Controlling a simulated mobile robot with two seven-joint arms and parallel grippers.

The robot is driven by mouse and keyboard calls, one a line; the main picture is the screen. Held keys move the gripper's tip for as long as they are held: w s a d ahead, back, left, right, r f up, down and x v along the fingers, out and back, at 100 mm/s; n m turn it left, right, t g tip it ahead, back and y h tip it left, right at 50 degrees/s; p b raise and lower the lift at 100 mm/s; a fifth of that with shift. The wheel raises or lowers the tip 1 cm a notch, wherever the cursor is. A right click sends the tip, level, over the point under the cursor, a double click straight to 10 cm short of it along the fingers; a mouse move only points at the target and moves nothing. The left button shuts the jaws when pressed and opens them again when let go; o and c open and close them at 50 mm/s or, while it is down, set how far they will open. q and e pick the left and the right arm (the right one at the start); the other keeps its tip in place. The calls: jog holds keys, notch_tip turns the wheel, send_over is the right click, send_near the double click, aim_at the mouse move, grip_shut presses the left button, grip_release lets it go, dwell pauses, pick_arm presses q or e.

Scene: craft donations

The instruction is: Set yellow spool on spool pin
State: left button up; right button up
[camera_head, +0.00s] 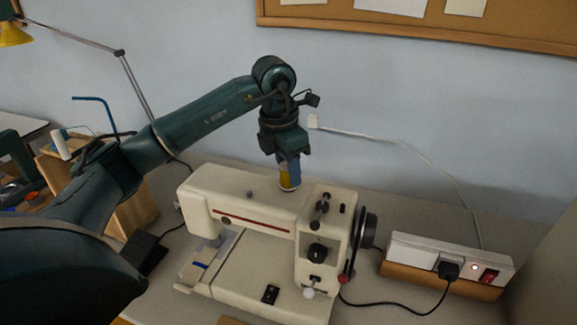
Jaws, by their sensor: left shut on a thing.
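The yellow spool (285,174) is in my left gripper (288,160), which points down with its jaws closed around it. A patch of blue shows beside the yellow. The spool appears upright, above or at the top rear of the cream sewing machine (262,212). I cannot tell whether it touches the machine top. No spool pin can be made out at that spot; the spool and gripper may hide it. A small grey knob (249,194) stands on the machine top to the left. My right gripper is not in view.
A white power strip (420,256) with a plugged-in black cord sits at the right. A handwheel (369,228) is on the machine's right end. A wooden box (132,208) stands at the left. A lamp (14,33) is at the upper left. A corkboard (420,22) hangs on the wall.

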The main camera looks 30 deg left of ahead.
aim_at(281, 167)
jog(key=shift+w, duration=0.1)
pick_arm(q)
jog(key=o, duration=1)
jog(key=shift+o, duration=0.2)
notch_tip(281, 167, up, 13)
jog(key=s, duration=0.1)
jog(key=shift+s+a, duration=0.4)
jog(key=shift+a, duration=0.05)
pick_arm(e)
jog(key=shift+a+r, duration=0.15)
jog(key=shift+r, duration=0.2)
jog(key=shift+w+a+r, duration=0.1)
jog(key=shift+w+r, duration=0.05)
pick_arm(q)
jog(key=shift+s+f, duration=0.1)
